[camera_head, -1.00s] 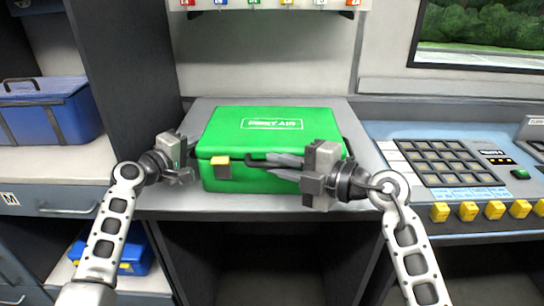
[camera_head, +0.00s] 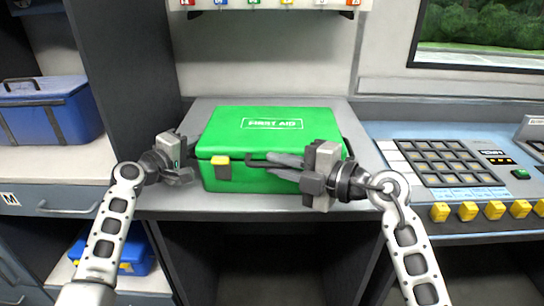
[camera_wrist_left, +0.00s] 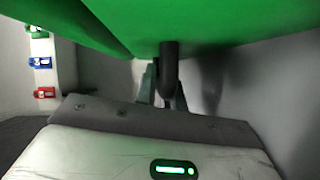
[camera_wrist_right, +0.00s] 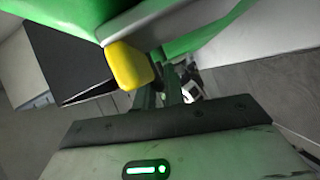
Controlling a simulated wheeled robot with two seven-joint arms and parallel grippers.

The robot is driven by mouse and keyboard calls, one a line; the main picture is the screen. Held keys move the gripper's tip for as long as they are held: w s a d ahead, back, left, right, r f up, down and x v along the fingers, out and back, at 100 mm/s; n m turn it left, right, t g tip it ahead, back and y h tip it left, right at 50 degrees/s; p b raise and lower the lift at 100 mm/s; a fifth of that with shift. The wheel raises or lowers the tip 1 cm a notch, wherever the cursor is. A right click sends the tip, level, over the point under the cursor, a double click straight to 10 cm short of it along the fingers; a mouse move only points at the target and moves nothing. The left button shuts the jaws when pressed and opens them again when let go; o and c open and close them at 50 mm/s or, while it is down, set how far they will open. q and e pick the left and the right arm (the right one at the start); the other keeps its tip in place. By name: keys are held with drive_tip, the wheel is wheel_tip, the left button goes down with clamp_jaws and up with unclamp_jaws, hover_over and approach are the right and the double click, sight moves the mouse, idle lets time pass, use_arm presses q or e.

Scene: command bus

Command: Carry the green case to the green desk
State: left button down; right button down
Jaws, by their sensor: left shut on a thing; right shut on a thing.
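The green case (camera_head: 270,140), with white lettering on its lid and a yellow latch (camera_head: 221,161), sits upright on a grey desk top (camera_head: 355,205). My left gripper (camera_head: 192,176) is at the case's left side. In the left wrist view its fingers are shut around a dark handle (camera_wrist_left: 168,70) under the green shell (camera_wrist_left: 210,22). My right gripper (camera_head: 285,166) is in front of the case, fingers pointing left at the dark front handle (camera_head: 258,160), shut on the case; its exact hold is partly hidden. The yellow latch (camera_wrist_right: 128,65) is close to its fingers. No green desk shows.
A blue case (camera_head: 45,110) stands on the left counter, another blue box (camera_head: 135,258) below it. A dark partition (camera_head: 130,75) rises at the left. A console with keys (camera_head: 440,165) and yellow buttons (camera_head: 468,211) adjoins at the right.

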idle(0.4)
